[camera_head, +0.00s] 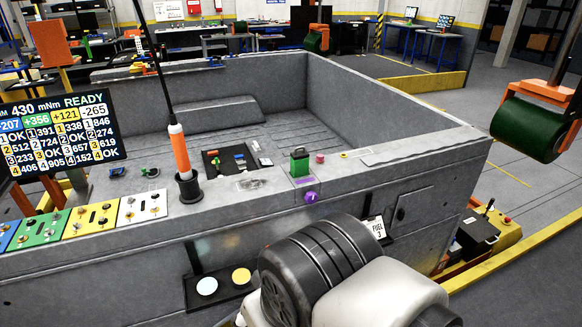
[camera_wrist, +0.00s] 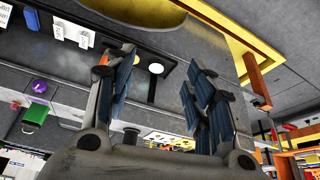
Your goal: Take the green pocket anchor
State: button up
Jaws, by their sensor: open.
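The green pocket anchor (camera_head: 299,164) is a small green block with a dark top. It stands upright on the grey rim of the bed, right of centre in the head view, above a purple knob (camera_head: 310,197). In the wrist view a green block that looks like the anchor (camera_wrist: 35,112) is at the far left, near the purple knob (camera_wrist: 39,87). My gripper (camera_wrist: 160,62) is open, with nothing between its fingers, and sits apart from the anchor. Its fingers do not show clearly in the head view, where my arm fills the bottom centre.
A dark tray of small parts (camera_head: 231,158) lies left of the anchor; a pink piece (camera_head: 320,158) is close on its right. An orange-and-black rod (camera_head: 181,155) rises from the rim. A shelf with two discs (camera_head: 222,287) juts from the side wall. The bed floor is mostly clear.

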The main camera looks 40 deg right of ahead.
aim_at(299, 160)
jog(key=i+j, duration=0.25)
jog(key=i+j+z, duration=0.15)
jog(key=z, duration=0.25)
jog(key=i+j+z, duration=0.15)
jog(key=z, duration=0.2)
jog(key=i+j+z, duration=0.1)
jog(key=z, duration=0.3)
jog(key=j+z, duration=0.1)
jog(key=z, duration=0.95)
